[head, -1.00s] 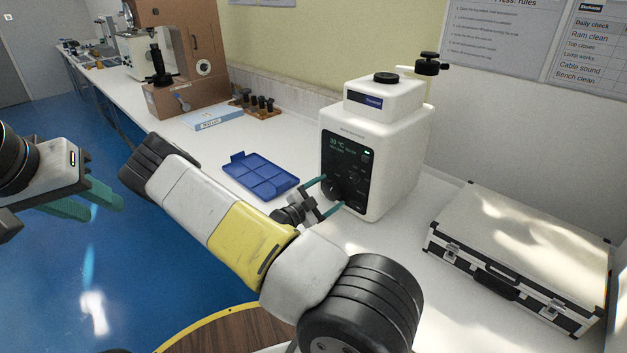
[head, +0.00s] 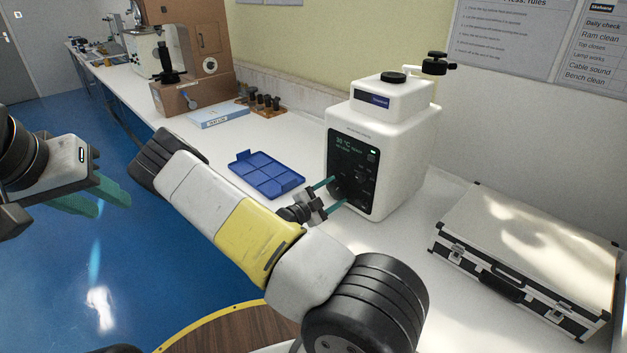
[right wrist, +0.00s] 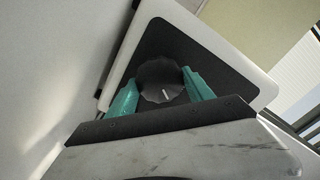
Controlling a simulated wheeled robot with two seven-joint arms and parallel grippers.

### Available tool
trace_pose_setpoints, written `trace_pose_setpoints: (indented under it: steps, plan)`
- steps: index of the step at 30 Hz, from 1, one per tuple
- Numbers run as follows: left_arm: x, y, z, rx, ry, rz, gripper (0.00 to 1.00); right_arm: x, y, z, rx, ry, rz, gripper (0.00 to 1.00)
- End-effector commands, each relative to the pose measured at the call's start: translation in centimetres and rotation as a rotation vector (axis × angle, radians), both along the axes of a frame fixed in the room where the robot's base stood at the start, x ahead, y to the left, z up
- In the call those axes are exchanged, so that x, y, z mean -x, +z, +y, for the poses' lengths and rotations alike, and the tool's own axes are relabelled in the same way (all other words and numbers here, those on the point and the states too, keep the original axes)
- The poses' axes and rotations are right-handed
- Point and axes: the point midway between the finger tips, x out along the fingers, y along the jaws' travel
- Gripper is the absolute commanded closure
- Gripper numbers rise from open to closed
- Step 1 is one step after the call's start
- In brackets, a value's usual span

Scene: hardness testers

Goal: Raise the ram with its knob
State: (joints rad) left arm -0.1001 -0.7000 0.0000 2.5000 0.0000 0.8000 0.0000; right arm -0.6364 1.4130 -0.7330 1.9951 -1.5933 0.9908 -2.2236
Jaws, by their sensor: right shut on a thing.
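The white tester (head: 401,150) stands on the bench with a dark front panel and a lit display (head: 348,146). A dark round knob (right wrist: 158,80) with a pale pointer mark shows on that panel in the right wrist view. My right gripper (head: 333,194) is at the lower panel, with its green fingers on either side of the knob, shut on it. In the head view the fingers partly hide the knob. My left gripper (head: 98,200) hangs over the blue floor at the left, its green fingers apart and empty. I cannot make out the ram.
A blue compartment tray (head: 266,174) lies left of the tester. A silver-edged case (head: 525,250) lies at the right. A cardboard box (head: 190,95), a pale blue box (head: 218,115) and a wooden stand with dark pieces (head: 262,106) are further back.

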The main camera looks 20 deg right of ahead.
Motion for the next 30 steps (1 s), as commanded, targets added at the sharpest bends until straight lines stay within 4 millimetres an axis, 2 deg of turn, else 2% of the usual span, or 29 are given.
trace_pose_setpoints:
  steps: [30]
  plan:
    - [0.00, 0.00, 0.00, 0.000, 0.000, 0.000, 0.64, 0.09, -0.20, 0.03, -0.363, -0.001, -0.873, 0.80]
